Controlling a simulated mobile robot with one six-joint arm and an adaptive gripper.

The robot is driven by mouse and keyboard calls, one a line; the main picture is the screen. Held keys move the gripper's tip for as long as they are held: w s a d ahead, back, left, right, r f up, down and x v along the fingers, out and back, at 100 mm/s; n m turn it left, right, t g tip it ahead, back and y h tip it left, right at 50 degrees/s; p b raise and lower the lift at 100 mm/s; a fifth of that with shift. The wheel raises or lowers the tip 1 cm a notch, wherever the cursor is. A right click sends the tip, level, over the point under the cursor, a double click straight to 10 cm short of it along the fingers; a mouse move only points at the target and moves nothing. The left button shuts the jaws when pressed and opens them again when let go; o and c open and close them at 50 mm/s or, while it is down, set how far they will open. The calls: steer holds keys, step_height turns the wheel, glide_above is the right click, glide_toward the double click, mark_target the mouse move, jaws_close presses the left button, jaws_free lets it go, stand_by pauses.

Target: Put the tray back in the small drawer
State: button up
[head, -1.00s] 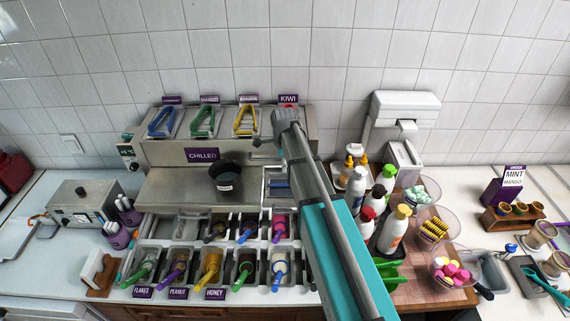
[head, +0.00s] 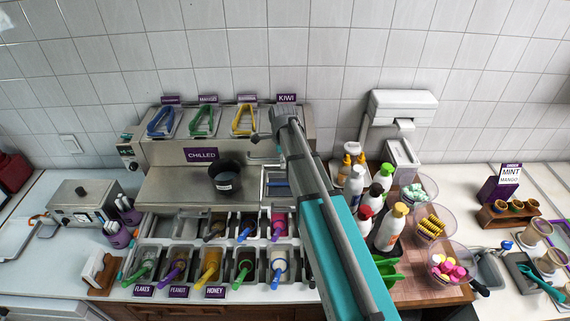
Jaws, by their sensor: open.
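A small open drawer (head: 264,186) shows as a pale-rimmed recess at the right end of the steel counter below the "CHILLED" sign. A bluish-grey inside shows in it. My forearm covers its right part, so I cannot tell whether a tray lies in it. My wrist (head: 284,116) is above and behind the drawer, in front of the "KIWI" slot, and hides most of that slot. My gripper's fingers are hidden behind my arm. I cannot make out a separate tray in the open.
A black tub (head: 226,178) stands left of the drawer. Topping bins (head: 210,262) with spoons fill the front. Tongs (head: 203,121) lie in slots at the back. Bottles (head: 391,228) and bowls (head: 449,271) crowd the wooden board (head: 412,289) on the right.

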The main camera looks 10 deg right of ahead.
steer(key=shift+s, duration=0.1)
steer(key=s+n, duration=2)
steer(key=s, duration=0.1)
steer(key=shift+d, duration=0.25)
stand_by(0.4)
